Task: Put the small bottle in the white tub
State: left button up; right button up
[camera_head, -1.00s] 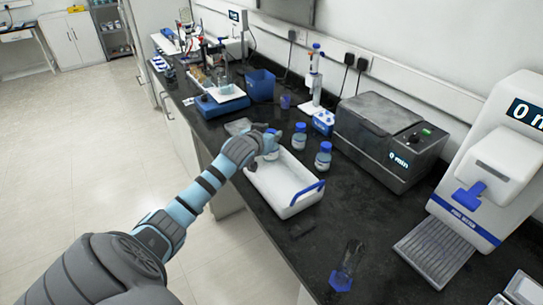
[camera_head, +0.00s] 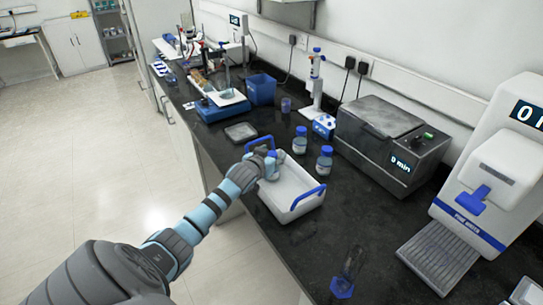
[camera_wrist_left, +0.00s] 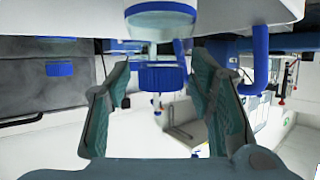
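The white tub (camera_head: 295,205) with blue handles stands on the black bench. The small bottle (camera_head: 269,170), clear with a blue cap, is inside its far-left end and looks upright. My left gripper (camera_head: 271,157) reaches over the tub's left side and is around the bottle's cap. In the left wrist view, the blue cap (camera_wrist_left: 160,77) sits between the two fingers, with narrow gaps at its sides; the fingers look open. The bottle's body shows above it there, against the tub's white wall. Whether its base touches the tub floor is hidden. My right gripper is not in view.
Two more blue-capped bottles (camera_head: 300,143) and (camera_head: 324,163) stand just behind the tub. A grey heater box (camera_head: 380,140) stands right of them. A shallow grey dish (camera_head: 240,131) lies beyond the tub. A blue-based glass (camera_head: 345,275) stands at the front.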

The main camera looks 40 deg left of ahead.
pick_arm(q)
jog(key=shift+s+r, duration=0.1)
jog(key=p+v, duration=0.2)
jog(key=v, duration=1)
